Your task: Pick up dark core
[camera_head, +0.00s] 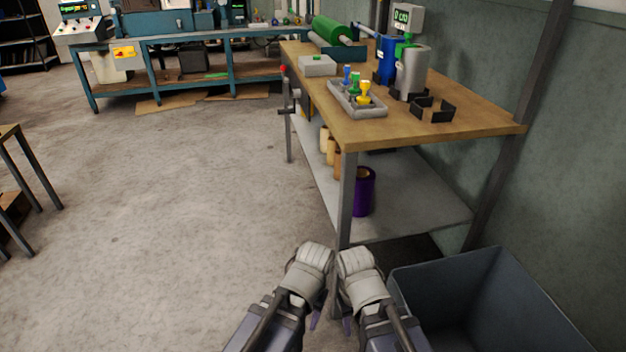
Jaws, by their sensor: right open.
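Several upright cylinders stand on the lower shelf of the wooden bench: a cream one (325,139), a tan one (331,151), a brown one (337,165) partly behind the bench leg, and a dark purple roll (364,192). I cannot tell for sure which is the dark core; the brown one is the darkest of the plain cylinders. My left gripper (314,258) and right gripper (355,263) are side by side at the bottom middle, in front of the bench and apart from the cylinders. The right is open and holds nothing visible. The left one's jaws are unclear.
The bench top (470,118) carries a grey tray (345,100) with coloured stamps, black angled holders (433,108), a grey box (318,66) and a green roller (330,30). A grey bin (440,285) stands at the lower right.

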